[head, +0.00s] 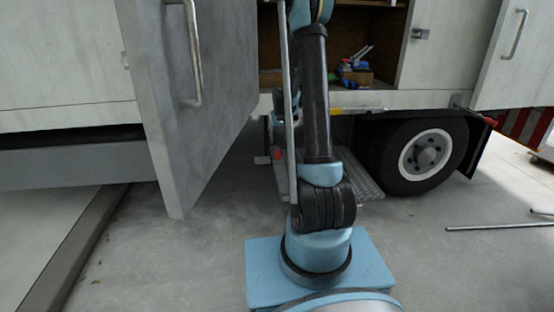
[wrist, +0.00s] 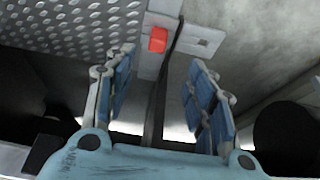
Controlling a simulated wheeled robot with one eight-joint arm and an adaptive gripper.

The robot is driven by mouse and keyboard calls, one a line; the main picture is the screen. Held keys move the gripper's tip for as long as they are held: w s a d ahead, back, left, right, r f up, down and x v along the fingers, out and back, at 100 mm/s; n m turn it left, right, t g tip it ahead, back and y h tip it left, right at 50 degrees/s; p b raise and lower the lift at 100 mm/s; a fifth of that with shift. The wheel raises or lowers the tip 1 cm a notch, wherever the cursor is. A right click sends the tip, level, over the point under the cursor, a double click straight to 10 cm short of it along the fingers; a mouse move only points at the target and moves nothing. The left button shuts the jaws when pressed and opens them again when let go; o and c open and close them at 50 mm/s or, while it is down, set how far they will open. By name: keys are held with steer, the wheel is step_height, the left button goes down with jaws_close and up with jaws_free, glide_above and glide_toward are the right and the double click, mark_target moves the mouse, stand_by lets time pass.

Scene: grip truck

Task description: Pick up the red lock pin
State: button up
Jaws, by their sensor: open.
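The red lock pin (wrist: 158,39) shows in the wrist view as a small red block on a grey metal plate, beside the edge of a studded metal step. My gripper (wrist: 162,56) is open, with its blue-padded fingers spread apart and nothing between them. The pin lies beyond the fingertips, between their lines and nearer the left finger. A dark strap or bar runs just right of the pin.
A grey open door (head: 195,100) hangs left of my arm. A truck wheel (head: 425,155) stands to the right, beside the studded step (head: 362,180). Metal rods (head: 500,226) lie on the floor at right. An open compartment above holds tools (head: 355,68). The concrete floor is otherwise mostly clear.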

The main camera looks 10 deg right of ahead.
glide_toward(278, 151)
steer(key=x, duration=0.4)
steer(key=shift+s+a+f, duration=0.25)
steer(key=shift+s+f, duration=0.1)
steer(key=shift+f, duration=0.05)
steer(key=shift+w+x, duration=0.1)
steer(key=shift+x, duration=1.2)
steer(key=shift+w+x, duration=0.15)
steer(key=shift+x, duration=1.15)
steer(key=shift+d+r, duration=0.15)
steer(key=c, duration=1.2)
